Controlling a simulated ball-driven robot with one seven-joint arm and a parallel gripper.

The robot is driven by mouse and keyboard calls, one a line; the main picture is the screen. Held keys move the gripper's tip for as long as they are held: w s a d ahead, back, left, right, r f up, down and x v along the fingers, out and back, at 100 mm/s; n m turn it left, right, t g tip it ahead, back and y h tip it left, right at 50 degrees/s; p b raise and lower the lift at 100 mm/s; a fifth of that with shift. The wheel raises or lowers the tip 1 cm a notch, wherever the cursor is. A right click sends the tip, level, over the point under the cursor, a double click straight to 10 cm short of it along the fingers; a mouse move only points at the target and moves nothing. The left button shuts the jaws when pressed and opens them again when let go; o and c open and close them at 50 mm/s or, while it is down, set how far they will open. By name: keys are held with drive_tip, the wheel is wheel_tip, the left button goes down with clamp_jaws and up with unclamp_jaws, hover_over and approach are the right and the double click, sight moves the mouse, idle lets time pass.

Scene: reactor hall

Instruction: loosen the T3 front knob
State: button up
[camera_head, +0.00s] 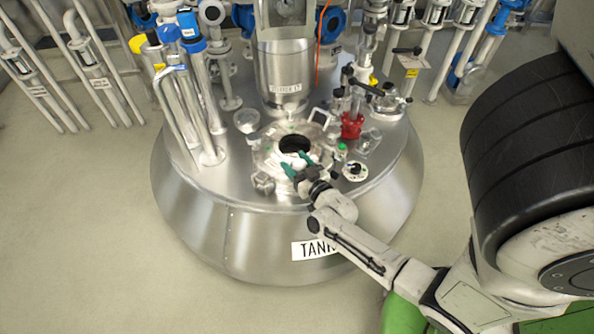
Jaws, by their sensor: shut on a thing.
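The steel tank (200,215) stands in the middle of the camera_head view, its label partly hidden by my arm. On its top is a round manhole flange (262,160) with a dark opening (294,144). My gripper (298,163) with teal fingers reaches over the front rim of this flange. It is shut on a small pale thing at the front of the flange, which I take to be the T3 front knob. The fingers and wrist hide most of the knob, so its turn and seating cannot be told. Another clamp-like fitting (263,184) sits at the flange's front left.
A motor column (284,70) rises behind the opening. Pipes with blue and yellow caps (195,45) stand at the left. A red valve (352,125) and a small round gauge-like fitting (355,171) are right of the flange. Open floor (80,240) lies left and in front.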

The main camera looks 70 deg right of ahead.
drive_tip(key=shift+w+a+f+n+t+y+b, duration=0.15)
drive_tip(key=shift+n+t+y+b, duration=0.45)
drive_tip(key=shift+b, duration=0.4)
drive_tip(key=shift+s+f+n+t+y+b, duration=0.15)
drive_tip(key=shift+n+t+y+b, duration=0.2)
drive_tip(key=shift+y+b, duration=0.5)
drive_tip(key=shift+w+b, duration=0.15)
drive_tip(key=shift+b, duration=0.2)
drive_tip(key=shift+r+n+y+b, duration=0.25)
drive_tip(key=shift+n+b, duration=0.05)
drive_tip(key=shift+n, duration=0.05)
drive_tip(key=o, duration=1)
drive_tip(key=shift+s+a, duration=0.2)
drive_tip(key=shift+s, duration=0.35)
drive_tip(key=p+v, duration=0.1)
drive_tip(key=v, duration=0.8)
drive_tip(key=shift+s+a+f+p, duration=0.1)
drive_tip(key=shift+s+a+p, duration=0.1)
drive_tip(key=shift+s+p, duration=0.15)
